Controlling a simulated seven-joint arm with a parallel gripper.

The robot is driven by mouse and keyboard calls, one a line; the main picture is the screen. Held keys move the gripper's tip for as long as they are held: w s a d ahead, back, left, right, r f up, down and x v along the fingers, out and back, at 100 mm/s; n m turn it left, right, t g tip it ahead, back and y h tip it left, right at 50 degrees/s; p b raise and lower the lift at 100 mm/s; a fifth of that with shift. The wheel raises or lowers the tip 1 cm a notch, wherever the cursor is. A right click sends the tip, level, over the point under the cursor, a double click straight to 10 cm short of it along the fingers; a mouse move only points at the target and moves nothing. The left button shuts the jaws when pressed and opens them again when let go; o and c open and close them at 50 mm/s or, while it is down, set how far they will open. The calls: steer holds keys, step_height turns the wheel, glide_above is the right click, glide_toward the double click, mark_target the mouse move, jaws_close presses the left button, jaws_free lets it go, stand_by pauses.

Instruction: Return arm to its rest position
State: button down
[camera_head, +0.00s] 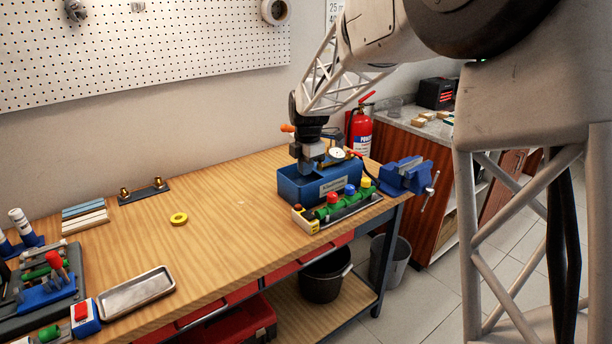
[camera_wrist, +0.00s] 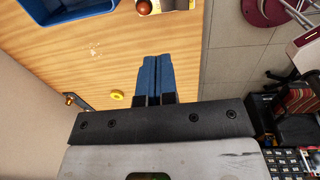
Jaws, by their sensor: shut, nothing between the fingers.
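My gripper (camera_head: 306,166) is at the back right of the workbench in the head view. It appears in front of or over the left part of a blue bin (camera_head: 291,190); its exact height there is hard to judge. In the wrist view my gripper (camera_wrist: 154,62) shows two blue fingers pressed together with nothing between them. The blue bin (camera_wrist: 72,20) lies at the top left of that view, apart from the fingers. My arm reaches in from the upper right of the head view.
A pipe fixture with coloured valves (camera_head: 334,203) stands before the bin, and a blue vise (camera_head: 405,176) at the bench's right edge. A yellow tape roll (camera_head: 179,218) and metal tray (camera_head: 137,292) lie left. The bench (camera_head: 232,232) between is mostly clear. A fire extinguisher (camera_head: 360,132) stands behind.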

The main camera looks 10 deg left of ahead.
steer(key=shift+r, duration=0.1)
stand_by(0.3)
steer(key=s+d+r+m+t, duration=0.1)
steer(key=s+d+r+m, duration=0.3)
steer(key=s+d+m, duration=0.5)
steer(key=s+d+r+m, duration=0.4)
steer(key=s+d, duration=0.8)
steer(key=s+d+f+m, duration=0.1)
steer(key=s+d+m, duration=0.2)
steer(key=s, duration=0.5)
steer(key=s+d+f+m, duration=0.2)
steer(key=s+d+m, duration=0.2)
steer(key=s+m, duration=0.2)
steer(key=s+d+f+m+t+h, duration=0.1)
steer(key=s+d+m, duration=0.2)
steer(key=s, duration=0.8)
steer(key=shift+d+f+m, duration=0.15)
steer(key=shift+d+m, duration=0.15)
steer(key=shift+m, duration=0.8)
